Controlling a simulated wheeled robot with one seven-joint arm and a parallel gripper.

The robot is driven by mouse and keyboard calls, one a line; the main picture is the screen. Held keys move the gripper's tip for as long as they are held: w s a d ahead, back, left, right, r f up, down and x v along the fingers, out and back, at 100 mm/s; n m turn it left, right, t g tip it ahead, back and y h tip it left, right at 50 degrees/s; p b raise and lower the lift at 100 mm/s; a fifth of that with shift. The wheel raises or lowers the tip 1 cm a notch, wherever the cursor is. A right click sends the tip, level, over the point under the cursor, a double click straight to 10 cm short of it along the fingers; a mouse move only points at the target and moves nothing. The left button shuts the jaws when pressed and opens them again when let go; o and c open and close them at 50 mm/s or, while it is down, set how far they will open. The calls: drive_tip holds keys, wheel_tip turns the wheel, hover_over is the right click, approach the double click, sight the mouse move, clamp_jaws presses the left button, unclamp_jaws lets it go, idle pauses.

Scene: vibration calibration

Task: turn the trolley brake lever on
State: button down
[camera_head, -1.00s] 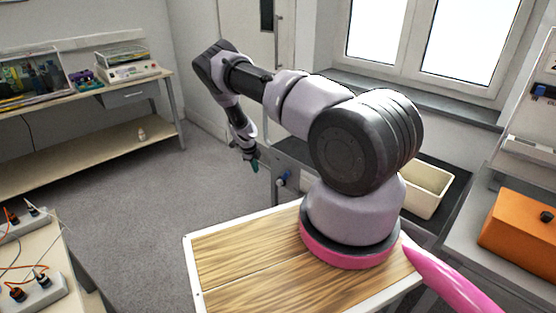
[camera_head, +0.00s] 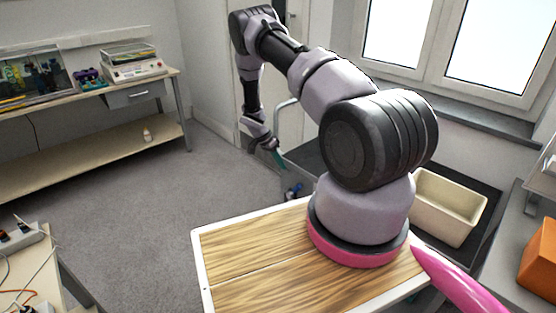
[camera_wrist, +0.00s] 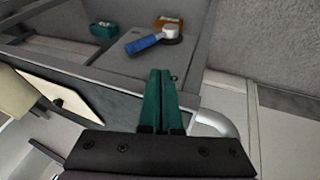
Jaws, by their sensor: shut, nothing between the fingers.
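The trolley (camera_head: 311,158) has a dark top and stands beyond my wooden deck. Its brake lever (camera_head: 293,190) is a small blue shape low at the trolley's near end, partly hidden behind the deck edge. In the wrist view the lever (camera_wrist: 145,44) has a blue grip pointing left from a pale round pivot on a grey panel. A teal block (camera_wrist: 103,30) lies left of it and an orange block (camera_wrist: 168,22) just beyond the pivot. My gripper (camera_head: 279,158) is shut and empty, above the lever in the head view. Its teal fingertips (camera_wrist: 160,72) appear apart from the lever.
A cream bin (camera_head: 447,207) stands on the trolley top. A metal push handle (camera_head: 284,106) rises at its far side. An orange case (camera_head: 540,258) sits on the right bench. A workbench (camera_head: 88,100) lines the left wall. Open grey floor (camera_head: 150,205) lies between.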

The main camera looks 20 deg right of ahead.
sight(294, 191)
drive_tip(key=s+d+f, duration=0.1)
drive_tip(key=f, duration=0.1)
drive_tip(key=s+d+f, duration=0.1)
drive_tip(key=s+f, duration=0.1)
drive_tip(key=f, duration=0.1)
drive_tip(key=shift+s+d+f, duration=0.2)
drive_tip(key=shift+d+f, duration=0.15)
drive_tip(key=shift+d, duration=0.05)
drive_tip(key=shift+s+d+f, duration=0.1)
drive_tip(key=shift+s+f, duration=0.15)
drive_tip(key=shift+s, duration=0.2)
drive_tip(key=shift+d, duration=0.1)
